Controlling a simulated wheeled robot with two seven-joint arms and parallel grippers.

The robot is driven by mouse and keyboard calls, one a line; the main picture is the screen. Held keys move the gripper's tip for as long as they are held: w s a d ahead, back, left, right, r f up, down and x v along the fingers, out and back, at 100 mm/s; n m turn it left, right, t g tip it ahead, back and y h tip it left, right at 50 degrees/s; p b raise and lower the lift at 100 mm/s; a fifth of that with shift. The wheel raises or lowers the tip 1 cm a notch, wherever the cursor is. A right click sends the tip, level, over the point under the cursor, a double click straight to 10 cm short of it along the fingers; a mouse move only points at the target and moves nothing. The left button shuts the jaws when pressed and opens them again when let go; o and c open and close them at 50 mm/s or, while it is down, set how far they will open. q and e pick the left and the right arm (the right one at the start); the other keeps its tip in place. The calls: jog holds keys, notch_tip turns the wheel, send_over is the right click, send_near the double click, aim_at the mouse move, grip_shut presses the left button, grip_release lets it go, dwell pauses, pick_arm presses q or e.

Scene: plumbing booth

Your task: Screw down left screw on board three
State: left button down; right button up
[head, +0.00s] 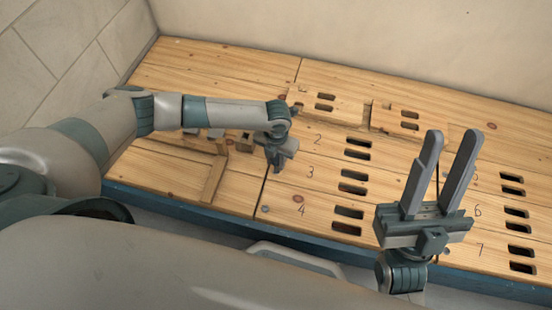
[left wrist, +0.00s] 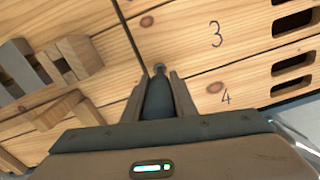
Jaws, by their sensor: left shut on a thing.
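Board three (head: 325,180) carries a drawn 3, which also shows in the left wrist view (left wrist: 216,34). My left gripper (head: 276,165) points down over the left end of this board. In the left wrist view, its fingers (left wrist: 158,95) are shut around a dark tapered tool (left wrist: 158,100). The tool's narrow end meets a small round grey screw head (left wrist: 158,67) near the board's left edge. Whether they touch or are just in line I cannot tell. The head view hides this screw behind the gripper. My right gripper (head: 444,170) is open and empty, with its fingers pointing up.
Board four (head: 320,222) lies in front, with a small grey screw (head: 265,208) at its left. Wooden blocks and a strip (head: 214,178) lie left of the gripper. Paired dark slots (head: 349,212) sit in the boards. The right gripper hangs over the front right boards.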

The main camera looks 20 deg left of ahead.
pick_arm(q)
jog(key=shift+n+p, duration=0.4)
